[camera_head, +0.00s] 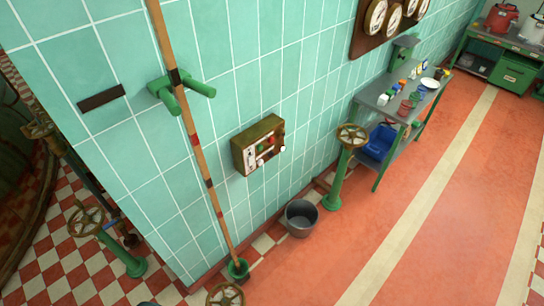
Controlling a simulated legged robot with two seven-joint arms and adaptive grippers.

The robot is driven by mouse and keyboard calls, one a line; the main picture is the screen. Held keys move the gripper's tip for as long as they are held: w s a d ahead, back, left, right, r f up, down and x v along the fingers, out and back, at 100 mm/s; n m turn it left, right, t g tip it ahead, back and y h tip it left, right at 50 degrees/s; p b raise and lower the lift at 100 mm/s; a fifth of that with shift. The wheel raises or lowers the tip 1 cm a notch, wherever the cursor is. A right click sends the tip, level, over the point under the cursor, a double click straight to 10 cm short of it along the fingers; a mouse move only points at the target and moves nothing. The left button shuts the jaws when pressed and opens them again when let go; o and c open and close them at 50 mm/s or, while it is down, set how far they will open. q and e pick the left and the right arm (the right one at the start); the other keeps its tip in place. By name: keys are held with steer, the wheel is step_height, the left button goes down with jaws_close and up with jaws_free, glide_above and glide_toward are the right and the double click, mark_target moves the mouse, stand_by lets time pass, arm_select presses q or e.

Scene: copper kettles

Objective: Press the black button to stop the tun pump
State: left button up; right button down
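A control box (258,146) with a brownish-olive casing is fixed to the teal tiled wall, near the middle of the view. Its face carries several small controls, with red and green ones in the middle and pale knobs along the lower edge. The controls are too small for me to pick out a black button with certainty. I see no tun pump that I can identify. Neither my left nor my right gripper is in view, and nothing touches the box.
A long wooden pole (202,165) leans at a green wall bracket (180,91), left of the box. A grey bucket (301,218) and a green valve stand (338,185) are on the floor below. A bench (372,101) stands right. The red floor (400,225) is open.

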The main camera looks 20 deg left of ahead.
arm_select(q)
jaws_close()
stand_by(1.2)
